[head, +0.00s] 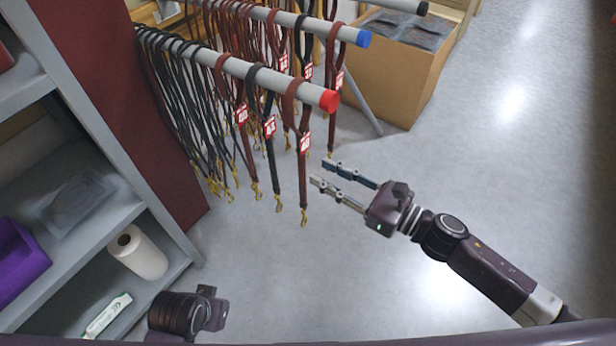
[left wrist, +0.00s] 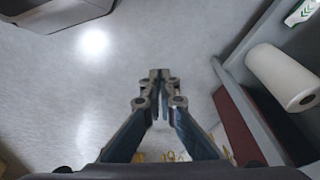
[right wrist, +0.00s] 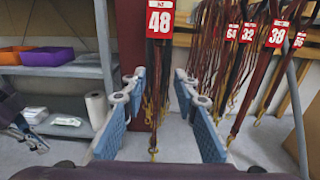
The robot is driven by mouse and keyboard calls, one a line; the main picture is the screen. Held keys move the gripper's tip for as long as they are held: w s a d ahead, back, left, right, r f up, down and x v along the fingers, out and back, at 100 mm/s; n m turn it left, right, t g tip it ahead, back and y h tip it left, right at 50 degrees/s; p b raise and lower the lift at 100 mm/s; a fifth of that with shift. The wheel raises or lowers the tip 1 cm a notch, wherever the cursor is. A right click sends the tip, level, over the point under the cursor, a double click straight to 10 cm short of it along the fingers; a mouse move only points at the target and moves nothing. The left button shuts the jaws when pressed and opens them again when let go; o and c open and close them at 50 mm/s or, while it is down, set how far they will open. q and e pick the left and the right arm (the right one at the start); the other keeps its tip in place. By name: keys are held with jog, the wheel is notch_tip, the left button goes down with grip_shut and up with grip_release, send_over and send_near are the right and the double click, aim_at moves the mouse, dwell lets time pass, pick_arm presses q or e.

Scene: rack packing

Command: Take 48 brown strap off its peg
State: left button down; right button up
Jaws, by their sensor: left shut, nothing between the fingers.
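The brown strap with the red-and-white 48 tag (right wrist: 160,20) hangs ahead of my right gripper in the right wrist view. It appears to be the outermost strap (head: 303,170) on the red-tipped peg (head: 280,83) in the head view, with a brass clip at its lower end. My right gripper (head: 322,172) is open and empty, just right of the strap's lower part. In the right wrist view the strap shows between the two fingers (right wrist: 157,88), apart from both. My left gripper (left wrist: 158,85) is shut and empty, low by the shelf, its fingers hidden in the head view.
Black and brown straps crowd the same peg behind it. A blue-tipped peg (head: 340,30) with more tagged straps runs behind. Grey shelves (head: 100,225) hold a paper roll (head: 138,252) and purple bin (head: 18,262) at left. A cardboard box (head: 395,75) stands behind; floor at right is clear.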

aim_at(305, 165)
jog(key=x, duration=0.6)
jog(key=shift+a, duration=0.25)
grip_shut()
